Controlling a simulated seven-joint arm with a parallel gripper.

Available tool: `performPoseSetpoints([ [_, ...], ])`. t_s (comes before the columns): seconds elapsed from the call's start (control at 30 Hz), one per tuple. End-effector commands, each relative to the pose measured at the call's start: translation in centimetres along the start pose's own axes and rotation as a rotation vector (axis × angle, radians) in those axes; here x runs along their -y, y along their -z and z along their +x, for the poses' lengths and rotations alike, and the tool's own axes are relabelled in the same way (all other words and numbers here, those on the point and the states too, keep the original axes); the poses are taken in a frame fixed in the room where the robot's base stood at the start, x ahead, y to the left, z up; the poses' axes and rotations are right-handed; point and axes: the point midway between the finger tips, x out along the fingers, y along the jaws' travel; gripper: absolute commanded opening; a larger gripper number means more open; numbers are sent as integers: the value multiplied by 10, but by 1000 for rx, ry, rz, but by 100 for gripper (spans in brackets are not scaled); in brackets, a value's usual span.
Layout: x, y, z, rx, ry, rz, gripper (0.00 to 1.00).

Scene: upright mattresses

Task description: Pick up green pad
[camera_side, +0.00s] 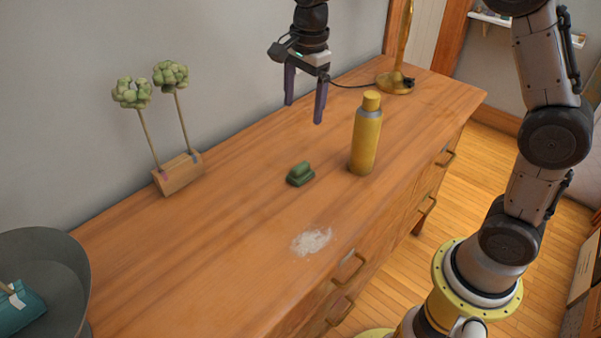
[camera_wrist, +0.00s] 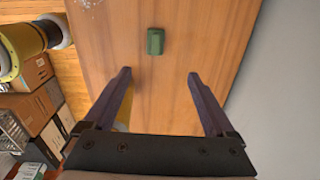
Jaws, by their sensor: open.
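The green pad (camera_side: 300,174) lies on the wooden dresser top, left of the yellow bottle in the side view. It is a small dark green block with a raised part on top. In the wrist view the green pad (camera_wrist: 155,41) shows beyond my fingertips, roughly midway between them. My gripper (camera_side: 305,112) is open and empty, with its two purple fingers pointing down, above the dresser and apart from the pad. In the wrist view my gripper (camera_wrist: 159,72) also shows both fingers spread with nothing between them but the dresser top.
A yellow bottle (camera_side: 366,138) stands upright right of the pad. A patch of white powder (camera_side: 311,241) lies nearer the front edge. A wooden block (camera_side: 178,174) holding two green-headed sticks stands by the wall. A grey bowl (camera_side: 62,250) is at left, a brass lamp base (camera_side: 395,84) at the back.

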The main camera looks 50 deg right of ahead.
Motion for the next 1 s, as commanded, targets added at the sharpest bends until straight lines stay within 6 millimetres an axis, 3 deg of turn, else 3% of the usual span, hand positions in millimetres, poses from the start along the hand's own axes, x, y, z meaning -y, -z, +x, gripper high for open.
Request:
performPoseSetpoints([
  [0.1, 7, -3, 30, -4, -56, -6, 90],
  [0.37, 2, -4, 64, -8, -94, -11, 90],
  [0.6, -2, -3, 108, -7, -92, -11, 90],
  [1.0, -6, -1, 144, -7, -92, -11, 90],
])
